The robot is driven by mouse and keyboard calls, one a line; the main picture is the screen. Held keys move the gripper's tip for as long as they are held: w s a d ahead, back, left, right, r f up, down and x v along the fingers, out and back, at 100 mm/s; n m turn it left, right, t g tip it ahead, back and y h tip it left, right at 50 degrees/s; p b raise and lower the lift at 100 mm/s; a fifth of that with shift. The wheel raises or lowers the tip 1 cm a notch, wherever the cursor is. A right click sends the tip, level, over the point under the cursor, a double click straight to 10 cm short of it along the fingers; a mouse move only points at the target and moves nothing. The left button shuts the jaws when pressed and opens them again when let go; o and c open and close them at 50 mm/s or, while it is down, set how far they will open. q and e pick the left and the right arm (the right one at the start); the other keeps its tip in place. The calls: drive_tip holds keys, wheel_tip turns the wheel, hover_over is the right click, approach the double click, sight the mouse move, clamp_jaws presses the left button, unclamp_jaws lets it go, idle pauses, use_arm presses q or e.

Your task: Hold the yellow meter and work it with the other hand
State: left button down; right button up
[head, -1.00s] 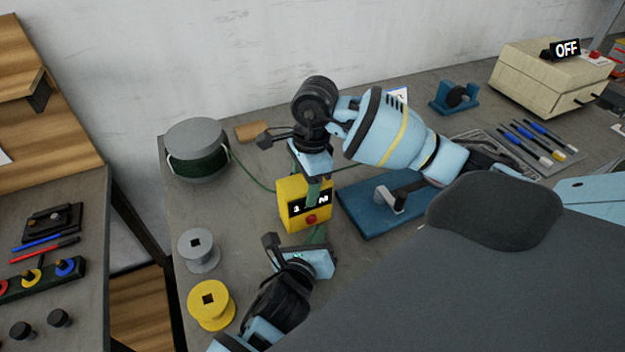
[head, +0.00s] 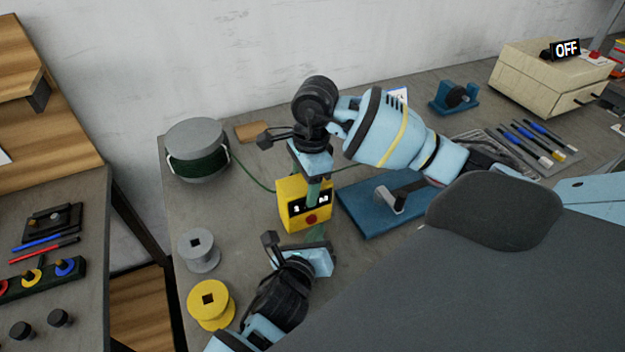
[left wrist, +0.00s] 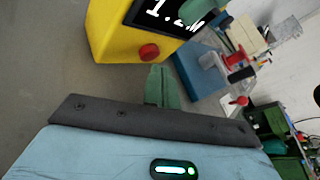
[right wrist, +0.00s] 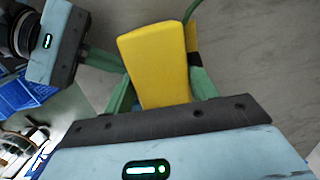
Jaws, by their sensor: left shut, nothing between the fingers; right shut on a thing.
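The yellow meter (head: 292,203) is a small box with a black display showing white digits and a red button (head: 311,219) on its front. My right gripper (head: 314,188) comes from above and is shut on the meter, one green finger across its front. In the right wrist view the meter's yellow body (right wrist: 157,62) sits between the green fingers. My left gripper (head: 317,234) is shut and empty just in front of the meter, below the button. In the left wrist view its closed green fingertips (left wrist: 159,75) are close to the red button (left wrist: 149,51); contact cannot be told.
A green wire spool (head: 197,155), a grey spool (head: 199,250) and a yellow spool (head: 210,304) stand on the left of the bench. A blue fixture (head: 376,212) lies right of the meter. A beige machine (head: 553,78) with an OFF sign is at the back right.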

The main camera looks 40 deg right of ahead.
use_arm(q)
drive_tip(key=shift+w, duration=0.25)
drive_tip(key=shift+w+d, duration=0.15)
drive_tip(key=shift+w, duration=0.3)
idle(0.7)
drive_tip(key=shift+s, duration=0.15)
drive_tip(key=shift+s+a, duration=0.25)
drive_tip(key=shift+s, duration=0.45)
drive_tip(key=shift+s+a, duration=0.2)
drive_tip(key=shift+s, duration=0.6)
drive_tip(key=shift+s+a, duration=0.15)
drive_tip(key=shift+s, duration=0.7)
drive_tip(key=shift+s+a, duration=0.2)
drive_tip(key=shift+s, duration=0.6)
use_arm(e)
drive_tip(key=o, duration=1.1)
drive_tip(key=shift+c, duration=0.2)
